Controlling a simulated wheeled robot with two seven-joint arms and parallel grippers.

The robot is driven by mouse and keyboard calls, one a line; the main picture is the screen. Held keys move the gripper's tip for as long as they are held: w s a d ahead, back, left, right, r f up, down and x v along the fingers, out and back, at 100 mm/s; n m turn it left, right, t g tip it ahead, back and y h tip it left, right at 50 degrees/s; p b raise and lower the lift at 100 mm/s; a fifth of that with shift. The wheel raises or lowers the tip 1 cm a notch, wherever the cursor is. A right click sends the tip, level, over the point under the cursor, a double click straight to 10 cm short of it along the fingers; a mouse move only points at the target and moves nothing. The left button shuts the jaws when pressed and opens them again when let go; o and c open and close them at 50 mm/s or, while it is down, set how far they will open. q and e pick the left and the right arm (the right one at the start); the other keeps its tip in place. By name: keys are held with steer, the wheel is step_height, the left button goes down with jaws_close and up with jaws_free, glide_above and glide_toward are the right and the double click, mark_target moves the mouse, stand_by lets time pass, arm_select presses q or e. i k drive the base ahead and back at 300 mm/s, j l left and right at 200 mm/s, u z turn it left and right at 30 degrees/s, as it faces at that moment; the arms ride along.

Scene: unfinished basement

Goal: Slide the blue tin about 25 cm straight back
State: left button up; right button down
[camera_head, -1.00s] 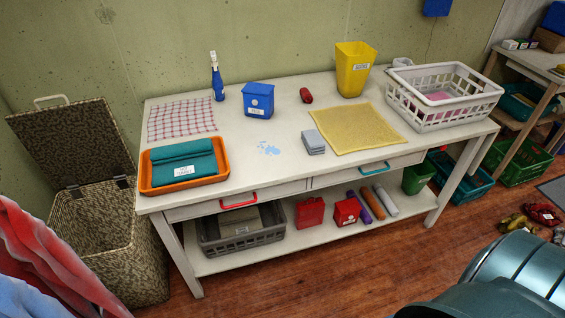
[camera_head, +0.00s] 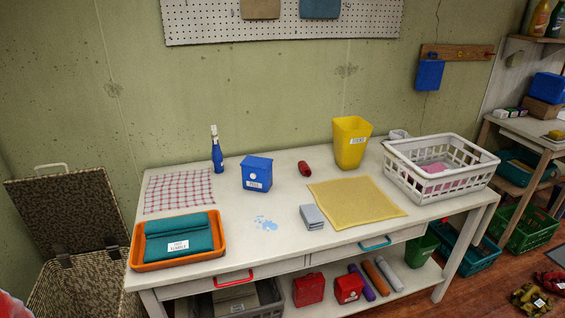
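The blue tin (camera_head: 257,174) is a small box with a lid, a white label and a round white mark on its front. It stands upright on the white worktable (camera_head: 270,205), left of the middle. Behind it is bare tabletop and then the green wall.
A blue puddle (camera_head: 265,222) and grey stack (camera_head: 312,217) lie in front.

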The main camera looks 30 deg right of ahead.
mark_target(263, 182)
steer(key=i+l, duration=0.1)
steer(key=l, duration=0.3)
steer(key=i+l, duration=0.15)
steer(key=l, duration=0.3)
steer(key=i+l, duration=0.1)
steer(key=l, duration=0.3)
steer(key=i+l, duration=0.15)
steer(key=l, duration=0.3)
steer(key=i+l+u, duration=0.1)
steer(key=l, duration=0.3)
